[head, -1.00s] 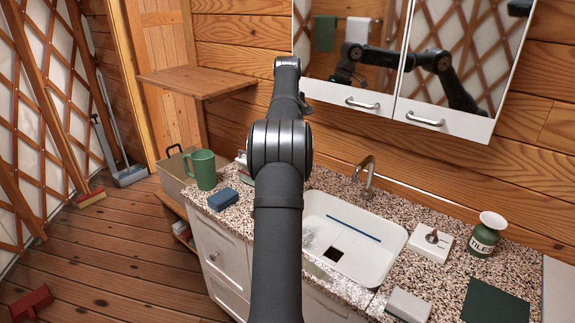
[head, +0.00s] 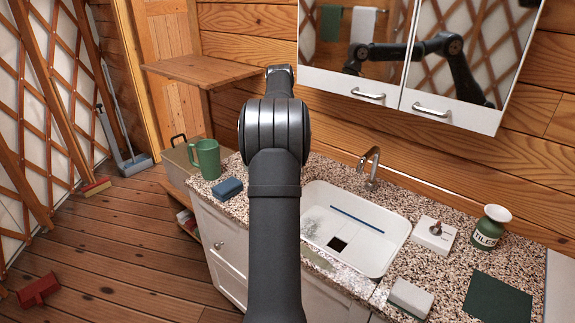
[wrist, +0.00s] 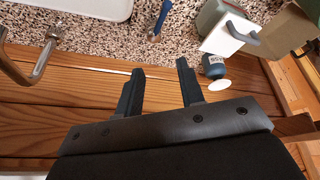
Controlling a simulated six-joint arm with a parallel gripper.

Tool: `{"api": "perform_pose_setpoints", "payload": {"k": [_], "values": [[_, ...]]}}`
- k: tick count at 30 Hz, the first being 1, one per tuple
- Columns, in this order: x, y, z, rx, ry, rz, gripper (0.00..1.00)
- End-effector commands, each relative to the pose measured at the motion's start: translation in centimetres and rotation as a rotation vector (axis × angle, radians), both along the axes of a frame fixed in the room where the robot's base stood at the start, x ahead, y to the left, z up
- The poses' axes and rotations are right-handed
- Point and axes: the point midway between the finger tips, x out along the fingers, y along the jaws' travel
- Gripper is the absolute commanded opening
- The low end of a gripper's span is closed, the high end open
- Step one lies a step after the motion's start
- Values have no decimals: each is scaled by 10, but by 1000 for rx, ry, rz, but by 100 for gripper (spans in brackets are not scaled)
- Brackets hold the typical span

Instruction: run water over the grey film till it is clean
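The grey film (head: 313,222) is a pale, blotchy patch on the left part of the white sink basin (head: 388,252), partly hidden by my arm. The tap (head: 370,166) stands at the sink's back edge, and no stream shows below it. It also shows at the left of the wrist view (wrist: 42,62). A white block with a lever (head: 435,232) stands on the counter right of the sink. My gripper (wrist: 160,68) is open and empty, beside the tap over the counter's back edge. In the head view my arm hides it.
A TILES jar (head: 488,229), a dark green mat (head: 498,298) and a pale block (head: 411,297) lie to the right. The mirrored cabinet (head: 450,118) hangs above.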

Motion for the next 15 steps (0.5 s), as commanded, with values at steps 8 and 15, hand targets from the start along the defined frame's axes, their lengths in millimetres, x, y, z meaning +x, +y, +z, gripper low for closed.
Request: {"api": "perform_pose_setpoints", "payload": {"k": [8, 15], "values": [[-11, 13, -21, 154, -85, -425, 35], [-15, 18, -28, 215, -120, -580, 35]]}}
